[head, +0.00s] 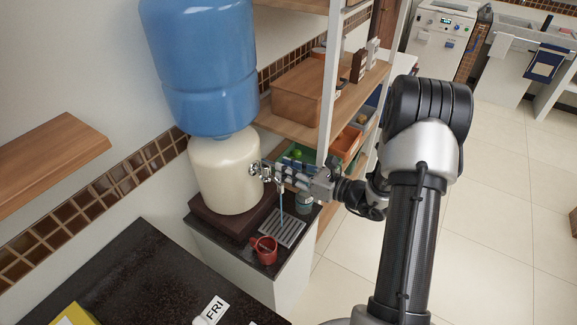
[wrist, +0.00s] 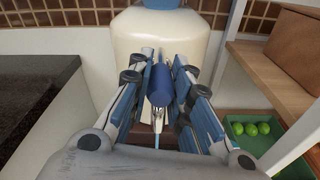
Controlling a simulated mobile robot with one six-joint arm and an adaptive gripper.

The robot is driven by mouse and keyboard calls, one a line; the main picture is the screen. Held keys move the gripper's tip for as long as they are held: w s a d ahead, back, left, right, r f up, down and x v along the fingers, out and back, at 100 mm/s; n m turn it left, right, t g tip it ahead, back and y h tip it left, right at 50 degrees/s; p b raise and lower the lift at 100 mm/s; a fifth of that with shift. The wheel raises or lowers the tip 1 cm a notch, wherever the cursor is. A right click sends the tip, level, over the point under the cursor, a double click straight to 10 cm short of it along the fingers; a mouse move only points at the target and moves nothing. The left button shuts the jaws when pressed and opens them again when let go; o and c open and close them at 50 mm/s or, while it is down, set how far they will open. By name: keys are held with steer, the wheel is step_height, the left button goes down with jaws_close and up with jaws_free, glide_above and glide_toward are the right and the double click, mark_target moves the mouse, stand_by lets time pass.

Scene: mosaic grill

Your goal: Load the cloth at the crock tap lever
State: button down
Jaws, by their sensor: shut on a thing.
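The cream crock (head: 226,175) stands on a dark block and carries a large blue water bottle (head: 203,60). My gripper (head: 273,174) is at the front of the crock, at its metal tap (head: 256,169). In the wrist view a dark blue cylindrical lever (wrist: 161,85) lies between the fingers, and my gripper (wrist: 162,68) is shut on it. A thin blue stream (head: 281,203) hangs below the tap towards the drip grille (head: 283,228). I can make out no cloth at the tap; the fingers hide part of it.
A red mug (head: 265,249) stands at the grille's left front. A small teal jar (head: 304,203) is right of the grille. A wooden shelf unit (head: 336,112) with bins rises close on the right. A dark counter (head: 130,270) is at the front left.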

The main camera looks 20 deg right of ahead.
steer(key=shift+r, duration=0.1)
steer(key=c, duration=1.4)
jaws_free()
steer(key=shift+c, duration=0.2)
steer(key=shift+s, duration=0.1)
steer(key=v, duration=1.2)
steer(key=shift+r, duration=0.2)
steer(key=shift+a, duration=0.1)
